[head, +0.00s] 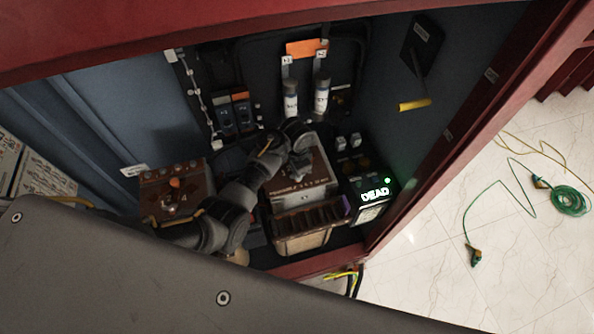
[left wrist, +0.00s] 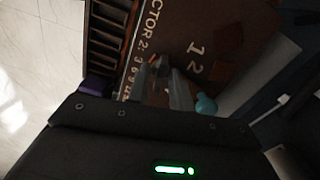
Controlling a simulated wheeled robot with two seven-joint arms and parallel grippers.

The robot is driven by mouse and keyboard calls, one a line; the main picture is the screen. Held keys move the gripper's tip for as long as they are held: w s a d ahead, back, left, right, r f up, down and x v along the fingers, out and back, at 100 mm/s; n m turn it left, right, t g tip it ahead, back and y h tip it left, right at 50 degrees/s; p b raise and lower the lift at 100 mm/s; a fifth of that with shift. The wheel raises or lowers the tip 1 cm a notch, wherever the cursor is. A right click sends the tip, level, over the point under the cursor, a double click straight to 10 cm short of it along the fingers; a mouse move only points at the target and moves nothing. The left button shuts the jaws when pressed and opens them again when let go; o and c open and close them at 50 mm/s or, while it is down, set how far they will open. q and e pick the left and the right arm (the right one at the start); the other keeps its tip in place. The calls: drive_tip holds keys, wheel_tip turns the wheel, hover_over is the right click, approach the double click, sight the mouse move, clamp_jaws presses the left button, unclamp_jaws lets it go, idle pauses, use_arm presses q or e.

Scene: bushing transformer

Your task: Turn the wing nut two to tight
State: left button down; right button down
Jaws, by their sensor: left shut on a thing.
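My left arm reaches into the red cabinet in the head view, and my left gripper (head: 298,170) is over a light-edged brown terminal box (head: 318,187). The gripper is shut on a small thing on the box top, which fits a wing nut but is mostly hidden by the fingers. In the dark left wrist view the gripper fingers (left wrist: 180,92) are close together over the brown panel (left wrist: 235,35), beside the printed numbers 1 and 2. A small teal piece (left wrist: 205,104) sits beside the fingers. My right gripper is not in view.
A second brown terminal box (head: 158,186) with an orange-topped knob stands left of my arm. A slotted tan bin (head: 303,243) and a box with a lit "DEAD" display (head: 374,193) are in front and right. Two white-labelled cylinders (head: 321,98) stand behind. Cabinet walls are close.

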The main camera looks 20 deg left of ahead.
use_arm(q)
drive_tip(key=shift+w+m, duration=0.1)
drive_tip(key=shift+m, duration=0.8)
drive_tip(key=shift+r, duration=0.1)
drive_tip(key=c, duration=1.6)
unclamp_jaws()
drive_tip(key=shift+o, duration=0.2)
